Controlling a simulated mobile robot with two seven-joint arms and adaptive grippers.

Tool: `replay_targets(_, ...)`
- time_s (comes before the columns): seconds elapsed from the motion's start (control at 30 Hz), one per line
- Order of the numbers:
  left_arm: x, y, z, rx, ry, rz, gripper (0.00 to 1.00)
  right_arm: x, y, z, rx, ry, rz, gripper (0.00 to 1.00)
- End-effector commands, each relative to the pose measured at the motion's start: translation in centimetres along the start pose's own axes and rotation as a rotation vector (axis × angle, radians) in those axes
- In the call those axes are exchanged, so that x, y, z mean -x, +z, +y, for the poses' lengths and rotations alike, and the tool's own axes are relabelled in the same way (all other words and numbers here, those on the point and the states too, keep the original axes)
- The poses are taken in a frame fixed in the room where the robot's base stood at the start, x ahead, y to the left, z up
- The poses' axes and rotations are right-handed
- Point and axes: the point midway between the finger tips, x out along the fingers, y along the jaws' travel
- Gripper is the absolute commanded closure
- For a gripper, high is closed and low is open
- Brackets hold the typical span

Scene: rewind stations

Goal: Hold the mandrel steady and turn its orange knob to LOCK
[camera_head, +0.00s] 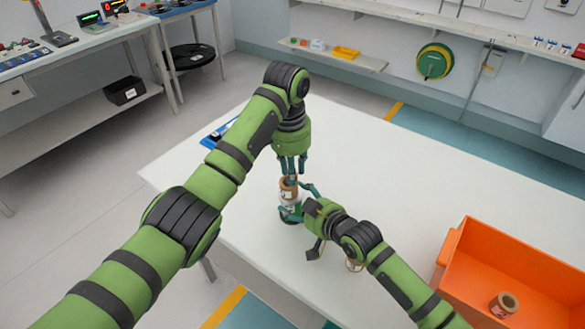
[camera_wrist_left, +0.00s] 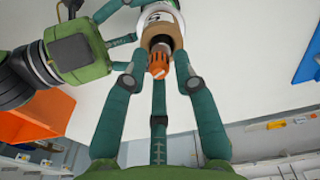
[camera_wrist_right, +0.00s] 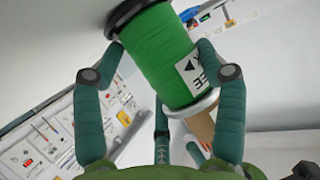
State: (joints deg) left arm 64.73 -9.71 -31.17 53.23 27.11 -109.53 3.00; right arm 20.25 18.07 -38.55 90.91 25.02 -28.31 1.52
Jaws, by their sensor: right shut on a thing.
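The mandrel stands upright on the white table with a green spool (camera_head: 294,217) low on it and a brown core (camera_head: 288,188) above. The spool, with its white label and black flange, fills the right wrist view (camera_wrist_right: 160,55). My right gripper (camera_head: 303,203) is shut on the spool from the side. The orange knob (camera_wrist_left: 158,66) tops the mandrel in the left wrist view. My left gripper (camera_head: 291,172) points down over it, its fingers open on either side with gaps to the knob. The LOCK marking is not readable.
An orange crate (camera_head: 455,246) at the right holds a brown core (camera_head: 503,304). A small round item (camera_head: 353,266) stands partly hidden under my right arm. A blue tray (camera_head: 216,135) lies at the table's far left edge. The table's far right is clear.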

Motion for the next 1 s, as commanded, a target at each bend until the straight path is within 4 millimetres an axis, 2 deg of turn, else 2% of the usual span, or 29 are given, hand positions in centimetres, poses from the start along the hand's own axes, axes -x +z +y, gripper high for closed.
replay_targets(0.03,0.0,0.0,0.0,0.0,0.0,0.0,0.58,0.0,0.9,0.0,0.003,0.001,-0.02,0.71)
replay_targets(0.3,-0.1,0.1,0.0,-0.001,0.001,-0.002,0.58,0.0,0.9,0.0,0.003,0.001,-0.02,0.71)
replay_targets(0.43,0.7,0.0,0.0,-0.001,0.001,0.001,0.58,0.0,0.9,0.0,0.003,0.001,-0.019,0.71)
replay_targets(0.57,2.8,0.0,0.0,-0.002,0.0,0.003,0.58,0.0,0.9,0.0,0.003,0.001,-0.019,0.71)
replay_targets(0.67,5.2,0.0,0.0,-0.001,-0.003,0.005,0.58,0.0,0.9,0.0,0.003,0.001,-0.019,0.71)
replay_targets(0.83,7.3,0.1,-0.2,0.0,-0.007,0.002,0.58,0.0,0.9,0.0,0.003,0.001,-0.019,0.71)
replay_targets(1.0,10.3,0.1,-0.1,0.001,-0.005,0.002,0.58,0.0,0.9,0.0,0.003,0.001,-0.019,0.71)
